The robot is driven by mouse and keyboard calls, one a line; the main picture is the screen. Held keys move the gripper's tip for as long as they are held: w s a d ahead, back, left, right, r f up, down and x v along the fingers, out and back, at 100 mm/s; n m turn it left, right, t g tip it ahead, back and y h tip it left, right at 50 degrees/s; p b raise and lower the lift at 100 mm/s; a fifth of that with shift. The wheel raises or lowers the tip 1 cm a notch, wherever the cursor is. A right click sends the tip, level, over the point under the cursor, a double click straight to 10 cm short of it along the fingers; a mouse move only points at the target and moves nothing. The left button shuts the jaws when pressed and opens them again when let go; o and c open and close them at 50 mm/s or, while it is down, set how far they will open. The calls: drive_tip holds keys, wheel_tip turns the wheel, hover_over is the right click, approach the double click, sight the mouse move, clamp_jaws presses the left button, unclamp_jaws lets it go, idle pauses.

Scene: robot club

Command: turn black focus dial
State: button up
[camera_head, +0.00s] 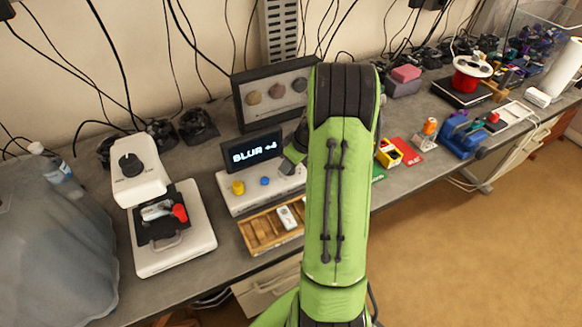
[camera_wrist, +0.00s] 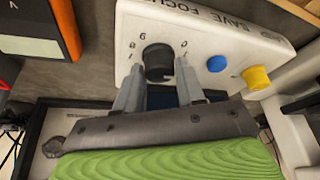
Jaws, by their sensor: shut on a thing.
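The black focus dial (camera_wrist: 158,60) sits on the sloped front of a white console (camera_wrist: 205,25), beside a blue button (camera_wrist: 216,63) and a yellow knob (camera_wrist: 256,77). My gripper (camera_wrist: 159,67) has one finger on each side of the dial and is shut on it. In the head view the console (camera_head: 232,206) stands on the bench, and its screen (camera_head: 252,151) reads "BLUR" with an arrow-like mark. My arm hides the dial there.
A white microscope-like device (camera_head: 145,180) with its own black knob (camera_head: 130,164) stands left of the console. A wooden tray (camera_head: 258,235) lies in front. A framed display (camera_head: 275,90) stands behind. A yellow item (camera_head: 388,153) sits to the right.

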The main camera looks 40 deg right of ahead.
drive_tip(key=m+h+b, duration=0.2)
drive_tip(key=m+b, duration=0.1)
drive_tip(key=m, duration=0.2)
drive_tip(key=shift+a+m, duration=0.15)
drive_tip(key=shift+m, duration=0.15)
drive_tip(key=m+h, duration=0.1)
drive_tip(key=m, duration=0.1)
drive_tip(key=m+g+h+b, duration=0.1)
drive_tip(key=m, duration=0.2)
drive_tip(key=shift+w+a, duration=0.1)
drive_tip(key=shift+a, duration=0.05)
drive_tip(key=m+g, duration=0.1)
drive_tip(key=m, duration=0.2)
drive_tip(key=m+g+h+b, duration=0.1)
drive_tip(key=m, duration=0.1)
drive_tip(key=shift+w+m, duration=0.1)
drive_tip(key=shift+m, duration=0.3)
drive_tip(key=m+g, duration=0.2)
drive_tip(key=m, duration=0.3)
drive_tip(key=shift+w+a, duration=0.1)
drive_tip(key=o, duration=1)
